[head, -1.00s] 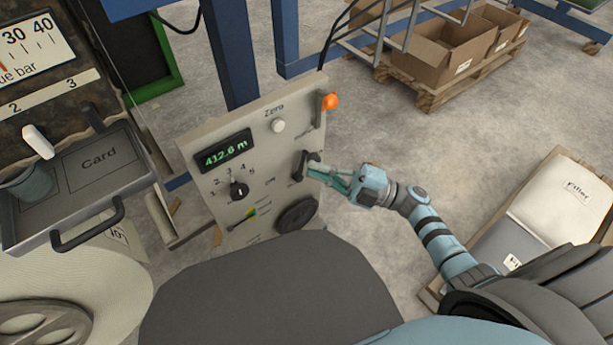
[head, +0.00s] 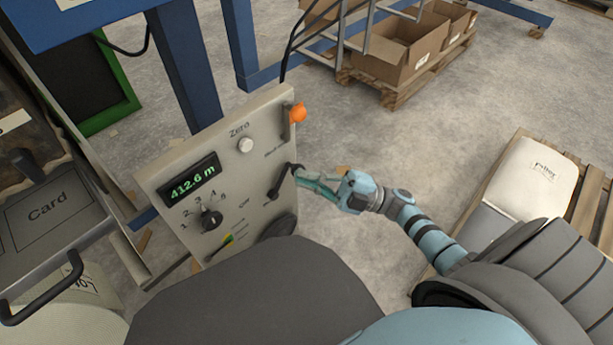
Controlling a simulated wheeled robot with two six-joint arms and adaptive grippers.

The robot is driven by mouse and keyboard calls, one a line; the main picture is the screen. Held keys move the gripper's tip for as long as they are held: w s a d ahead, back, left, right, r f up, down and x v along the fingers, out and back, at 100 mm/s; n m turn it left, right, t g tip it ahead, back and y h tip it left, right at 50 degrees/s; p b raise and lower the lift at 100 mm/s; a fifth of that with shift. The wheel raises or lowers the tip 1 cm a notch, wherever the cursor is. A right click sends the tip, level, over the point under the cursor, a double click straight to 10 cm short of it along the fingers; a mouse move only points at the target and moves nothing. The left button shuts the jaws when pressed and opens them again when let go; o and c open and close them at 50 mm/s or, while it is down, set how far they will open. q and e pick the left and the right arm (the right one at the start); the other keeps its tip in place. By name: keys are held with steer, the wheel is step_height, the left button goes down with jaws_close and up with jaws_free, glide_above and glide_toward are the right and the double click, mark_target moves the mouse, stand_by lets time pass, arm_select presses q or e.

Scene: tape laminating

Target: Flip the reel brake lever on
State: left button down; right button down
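A grey control panel (head: 170,227) stands left of centre. A dark lever (head: 280,183) sits on its right side, slanting from lower left to upper right, with small printing above it that is too small to read surely. A second lever with an orange knob (head: 297,113) stands at the panel's upper right. My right gripper (head: 299,180) reaches in from the right. Its teal fingertips are at the upper end of the dark lever; whether they touch or clasp it is unclear. My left gripper is out of view.
The panel also has a lit display reading 412.6 m (head: 193,181), a white Zero button (head: 245,145) and a rotary selector (head: 210,219). Boxes on a pallet (head: 400,60) stand behind; a Filler sack (head: 535,172) lies at right.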

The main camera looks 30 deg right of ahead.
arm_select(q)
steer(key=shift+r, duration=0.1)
